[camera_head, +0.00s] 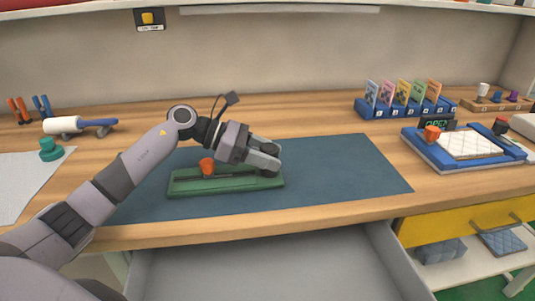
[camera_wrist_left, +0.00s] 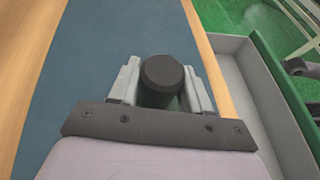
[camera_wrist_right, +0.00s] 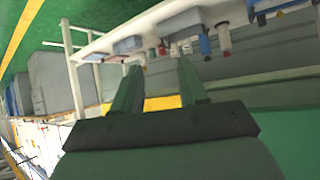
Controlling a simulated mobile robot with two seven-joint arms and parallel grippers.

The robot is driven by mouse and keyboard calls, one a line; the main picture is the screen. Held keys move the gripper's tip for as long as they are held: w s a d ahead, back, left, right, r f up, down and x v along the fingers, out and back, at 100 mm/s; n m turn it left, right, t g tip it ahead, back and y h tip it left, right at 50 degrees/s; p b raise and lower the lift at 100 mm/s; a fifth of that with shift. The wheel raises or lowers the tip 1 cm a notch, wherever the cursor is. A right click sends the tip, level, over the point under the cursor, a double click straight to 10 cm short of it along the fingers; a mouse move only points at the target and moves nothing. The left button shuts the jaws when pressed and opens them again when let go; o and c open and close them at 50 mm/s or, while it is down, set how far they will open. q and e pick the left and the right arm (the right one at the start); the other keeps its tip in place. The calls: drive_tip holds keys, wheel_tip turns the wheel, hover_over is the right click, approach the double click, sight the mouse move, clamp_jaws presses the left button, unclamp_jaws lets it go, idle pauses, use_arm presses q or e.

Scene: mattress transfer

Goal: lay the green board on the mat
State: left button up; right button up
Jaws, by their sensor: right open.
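The green board (camera_head: 225,185) appears to lie flat on the dark blue mat (camera_head: 340,180); whether it fully rests there is hard to tell. An orange knob (camera_head: 207,167) stands at its left end. My left gripper (camera_head: 264,160) is over the board's right end. In the left wrist view its two fingers (camera_wrist_left: 163,80) close on both sides of a dark round knob (camera_wrist_left: 165,72). The gripper hides that knob and part of the board in the head view. My right gripper (camera_wrist_right: 158,75) is open and empty, away from the table and out of the head view.
A blue-edged tray (camera_head: 450,160) with a quilted pad (camera_head: 468,145) stands right of the mat. A blue card rack (camera_head: 405,108) is behind. A roller (camera_head: 75,124) and green stamp (camera_head: 50,150) are at left. An open drawer (camera_head: 260,275) juts out in front.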

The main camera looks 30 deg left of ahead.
use_arm(q)
drive_tip(key=o, duration=0.4)
drive_tip(key=shift+r, duration=0.1)
drive_tip(key=b+v, duration=0.1)
drive_tip(key=v, duration=1.1)
drive_tip(key=shift+s, duration=0.1)
